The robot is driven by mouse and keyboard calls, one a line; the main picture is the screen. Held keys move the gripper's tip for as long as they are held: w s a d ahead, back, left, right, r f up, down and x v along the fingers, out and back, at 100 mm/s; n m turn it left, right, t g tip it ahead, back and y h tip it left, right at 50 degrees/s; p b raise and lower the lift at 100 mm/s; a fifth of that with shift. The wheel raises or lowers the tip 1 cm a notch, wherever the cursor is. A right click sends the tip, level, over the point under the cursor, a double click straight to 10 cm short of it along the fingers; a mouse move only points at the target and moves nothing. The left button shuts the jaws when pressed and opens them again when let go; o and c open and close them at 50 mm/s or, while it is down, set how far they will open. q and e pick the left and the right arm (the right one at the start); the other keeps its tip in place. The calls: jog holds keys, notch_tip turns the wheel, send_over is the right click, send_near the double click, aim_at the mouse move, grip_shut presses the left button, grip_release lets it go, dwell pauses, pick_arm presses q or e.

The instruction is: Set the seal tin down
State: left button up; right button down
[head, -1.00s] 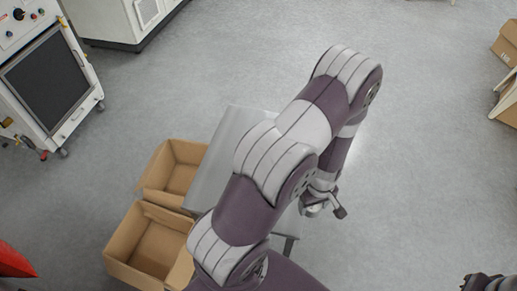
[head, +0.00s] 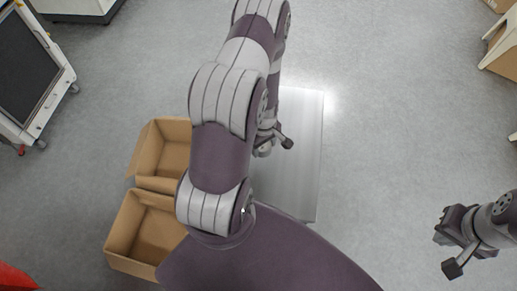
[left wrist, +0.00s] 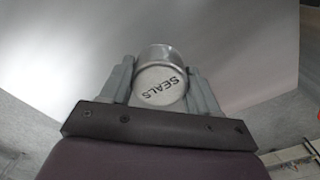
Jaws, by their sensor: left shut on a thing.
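A silver round tin with "SEALS" on its face (left wrist: 160,88) sits between the two grey fingers of my left gripper (left wrist: 163,72) in the left wrist view. The fingers are shut on its sides. In the head view my left gripper (head: 270,143) is above the left part of a grey metal table (head: 302,165). My arm hides part of the table, and I cannot tell if the tin touches it. My right gripper (head: 447,252) is empty, with its fingers apart, over the floor at lower right.
Two open cardboard boxes, a rear one (head: 143,155) and a front one (head: 123,225), stand left of the table. A machine with a dark panel (head: 25,70) is at the far left. The table's right part is bare.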

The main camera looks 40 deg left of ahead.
pick_arm(q)
jog(key=shift+s+a+f, duration=0.1)
jog(key=shift+a+f, duration=0.85)
jog(key=shift+a, duration=0.05)
jog(key=shift+d+f+b, duration=0.15)
jog(key=shift+f+b, duration=0.3)
jog(key=shift+f, duration=1.15)
jog(key=o, duration=1.1)
jog(key=shift+c, duration=0.2)
jog(key=shift+r, duration=0.15)
